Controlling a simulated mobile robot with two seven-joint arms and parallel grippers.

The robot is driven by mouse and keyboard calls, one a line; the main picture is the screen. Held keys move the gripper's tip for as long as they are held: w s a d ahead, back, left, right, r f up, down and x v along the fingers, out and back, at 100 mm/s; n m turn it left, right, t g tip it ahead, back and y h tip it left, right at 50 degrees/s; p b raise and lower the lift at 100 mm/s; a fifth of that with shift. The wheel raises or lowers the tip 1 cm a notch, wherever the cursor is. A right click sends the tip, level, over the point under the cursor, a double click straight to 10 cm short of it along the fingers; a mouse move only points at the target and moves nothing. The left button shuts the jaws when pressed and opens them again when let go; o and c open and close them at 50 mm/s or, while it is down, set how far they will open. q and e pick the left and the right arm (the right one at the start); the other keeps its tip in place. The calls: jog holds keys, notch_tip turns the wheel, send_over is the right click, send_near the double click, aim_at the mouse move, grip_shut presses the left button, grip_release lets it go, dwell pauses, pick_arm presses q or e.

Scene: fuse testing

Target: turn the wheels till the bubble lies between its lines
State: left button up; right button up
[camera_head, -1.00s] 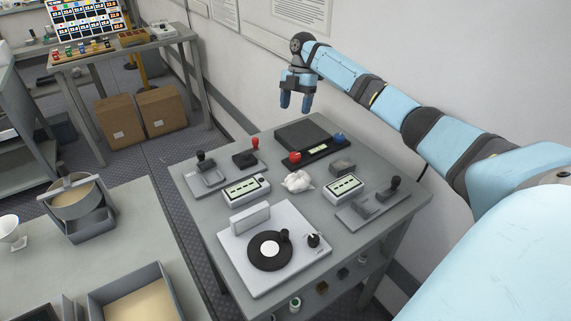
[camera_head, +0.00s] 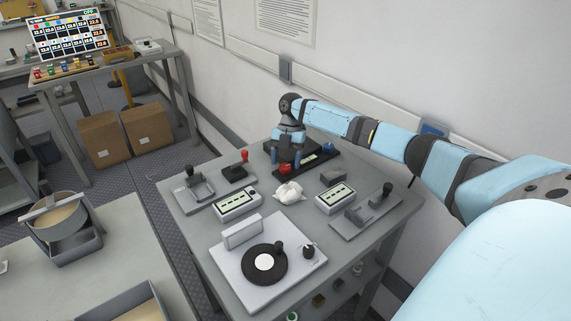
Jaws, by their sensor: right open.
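The dark levelling device (camera_head: 312,162) stands at the back of the grey table. It has a red wheel (camera_head: 285,169) at its left front and a blue wheel (camera_head: 329,149) at its right. A pale strip (camera_head: 308,159) lies between the wheels; bubble and lines on it are too small to make out. My right gripper (camera_head: 286,159) points down with its blue fingers apart, just above and behind the red wheel in the picture. I cannot tell whether it touches the wheel. The gripper hides part of the device. My left gripper is not in view.
Two small meters (camera_head: 237,204) and (camera_head: 335,198) flank a crumpled white cloth (camera_head: 288,192). Black-handled lever blocks stand left (camera_head: 198,185) and right (camera_head: 365,213). A red-knobbed block (camera_head: 236,172) is left of the device. A turntable plate (camera_head: 227,264) lies in front. The wall is close behind.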

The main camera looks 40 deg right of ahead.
jog(key=shift+s+a+f, duration=0.1)
jog(key=shift+a+f, duration=0.1)
jog(key=shift+f, duration=0.35)
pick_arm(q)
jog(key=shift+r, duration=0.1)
pick_arm(e)
jog(key=shift+f, duration=0.1)
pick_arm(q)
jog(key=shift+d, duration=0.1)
pick_arm(e)
jog(key=c, duration=0.9)
jog(key=m+p, duration=0.2)
jog(key=p, duration=0.1)
jog(key=shift+s+r+t, duration=0.1)
jog(key=shift+r+t, duration=0.2)
jog(key=shift+r, duration=0.05)
jog(key=shift+f+m+t+p, duration=0.1)
jog(key=shift+m+t+p, duration=0.3)
jog(key=shift+m+p, duration=0.45)
jog(key=shift+f+m+y, duration=0.1)
jog(key=shift+m+y, duration=0.15)
jog(key=shift+y, duration=0.05)
jog(key=shift+f, duration=0.1)
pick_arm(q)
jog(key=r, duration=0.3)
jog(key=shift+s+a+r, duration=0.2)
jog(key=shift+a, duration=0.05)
pick_arm(e)
jog(key=o, duration=0.9)
